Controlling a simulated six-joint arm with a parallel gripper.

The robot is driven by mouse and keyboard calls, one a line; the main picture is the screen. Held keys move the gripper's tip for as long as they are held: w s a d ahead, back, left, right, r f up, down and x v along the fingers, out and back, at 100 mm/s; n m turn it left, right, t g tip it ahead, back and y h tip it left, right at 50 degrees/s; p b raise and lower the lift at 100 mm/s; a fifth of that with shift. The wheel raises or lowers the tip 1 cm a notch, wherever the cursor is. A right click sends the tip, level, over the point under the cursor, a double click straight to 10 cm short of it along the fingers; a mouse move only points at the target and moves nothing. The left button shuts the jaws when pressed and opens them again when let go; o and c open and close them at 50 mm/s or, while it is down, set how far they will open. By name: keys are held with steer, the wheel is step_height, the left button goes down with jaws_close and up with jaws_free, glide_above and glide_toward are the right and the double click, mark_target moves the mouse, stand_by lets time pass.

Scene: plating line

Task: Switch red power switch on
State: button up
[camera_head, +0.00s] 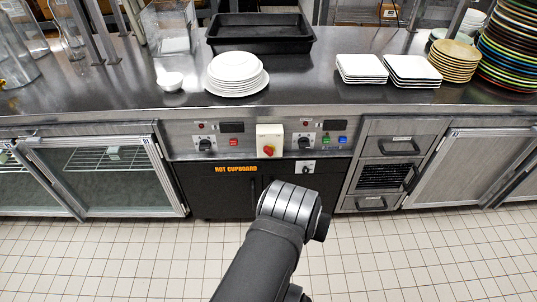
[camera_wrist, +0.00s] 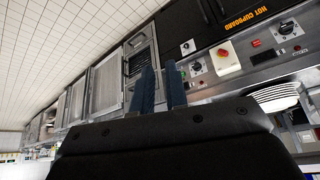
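The red power switch (camera_head: 268,151) is a red rotary knob with some yellow on a cream box (camera_head: 270,132) in the middle of the counter's control panel. In the wrist view the red switch (camera_wrist: 223,53) and its cream box (camera_wrist: 229,67) lie right of my fingers, apart from them. My gripper (camera_wrist: 160,72) shows two dark blue fingers with a narrow gap between them and nothing held. In the head view my arm rises from the bottom middle and its end is below the switch; the fingers are hidden there. The knob's exact setting is too small to read.
Black dials (camera_head: 205,144) and small coloured buttons (camera_head: 327,139) flank the box. Below is the black hot cupboard (camera_head: 220,195). Stacked white plates (camera_head: 237,75), square plates (camera_head: 412,71) and a black tray (camera_head: 260,34) stand on the steel counter. The tiled floor in front is clear.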

steer(key=shift+w+d, duration=0.15)
steer(key=shift+w, duration=0.1)
jaws_close()
steer(key=w+d+f+n+t, duration=0.1)
steer(key=w+d+f+n, duration=0.15)
steer(key=w+n, duration=0.55)
steer(key=w+d+f+n+t, duration=0.2)
steer(key=w+f+n, duration=0.1)
steer(key=w, duration=0.8)
steer(key=w+d+f+n+t, duration=0.1)
steer(key=w+d+f+n, duration=0.1)
steer(key=w+n, duration=0.6)
steer(key=w+a+f+n+t+y, duration=0.1)
steer(key=w+a+f+n+t, duration=0.15)
steer(key=w+f, duration=0.3)
steer(key=w+a+f+n+t+y, duration=0.1)
steer(key=w+a+f+n, duration=0.25)
steer(key=f, duration=0.25)
steer(key=a+f+n+t+y, duration=0.2)
steer(key=a+f+n+y, duration=0.2)
steer(key=a+f+n, duration=0.4)
steer(key=shift+s+f+n, duration=0.2)
steer(key=shift+f+n, duration=0.1)
steer(key=shift+f, duration=1.35)
